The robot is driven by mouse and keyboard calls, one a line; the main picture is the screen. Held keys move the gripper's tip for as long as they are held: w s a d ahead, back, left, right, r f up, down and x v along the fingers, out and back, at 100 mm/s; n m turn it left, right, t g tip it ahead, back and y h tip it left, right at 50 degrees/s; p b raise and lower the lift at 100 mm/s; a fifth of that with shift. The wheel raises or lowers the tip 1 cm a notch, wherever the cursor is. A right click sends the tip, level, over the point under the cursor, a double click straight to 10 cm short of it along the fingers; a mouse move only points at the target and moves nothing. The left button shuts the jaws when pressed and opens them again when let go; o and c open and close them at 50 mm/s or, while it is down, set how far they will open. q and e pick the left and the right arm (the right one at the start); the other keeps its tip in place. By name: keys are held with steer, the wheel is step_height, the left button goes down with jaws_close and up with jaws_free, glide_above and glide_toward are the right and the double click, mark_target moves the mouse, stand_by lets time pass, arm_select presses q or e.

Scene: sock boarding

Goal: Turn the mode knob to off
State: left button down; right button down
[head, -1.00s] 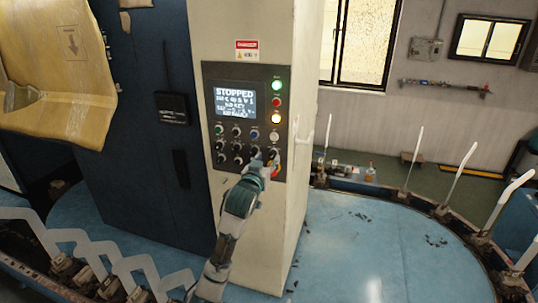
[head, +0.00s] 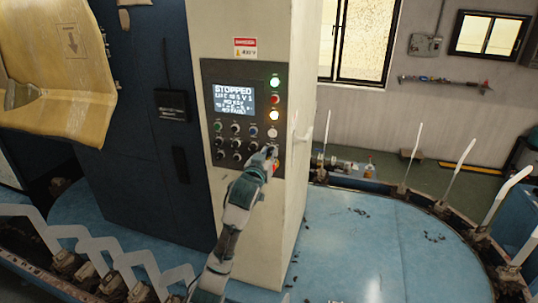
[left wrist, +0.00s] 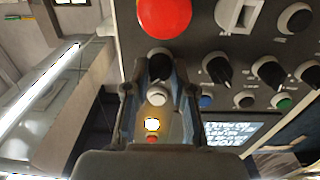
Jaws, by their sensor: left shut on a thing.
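The control panel (head: 207,100) is on the front of a cream cabinet, and its screen (head: 234,100) reads STOPPED. My left gripper (head: 268,155) is at the panel's lower right and hides part of it. In the left wrist view, the fingers of my left gripper (left wrist: 160,70) are on both sides of a black knob (left wrist: 160,56) and shut on it. Its label and pointer cannot be made out. A large red button (left wrist: 164,14) is beside that knob. Other black knobs (left wrist: 217,70) are in rows nearby. My right gripper is not in view.
Lit lamps (head: 275,82) and buttons run along the panel's right side. A dark blue cabinet (head: 145,60) stands to the left. A blue round deck (head: 360,235) with upright white boards (head: 462,155) lies to the right. White boards also stand at lower left.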

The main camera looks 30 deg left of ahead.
arm_select(q)
steer(key=shift+n+p, duration=0.4)
steer(key=shift+n, duration=0.7)
steer(key=shift+n+p, duration=0.35)
steer(key=shift+n, duration=0.45)
steer(key=shift+n+p, duration=0.55)
steer(key=shift+n, duration=0.65)
steer(key=shift+n+p, duration=0.6)
steer(key=shift+n, duration=0.6)
steer(key=shift+f, duration=0.1)
steer(key=c, duration=1.1)
jaws_free()
steer(key=shift+o, duration=0.7)
steer(key=shift+w+a, duration=0.1)
steer(key=shift+a, duration=0.05)
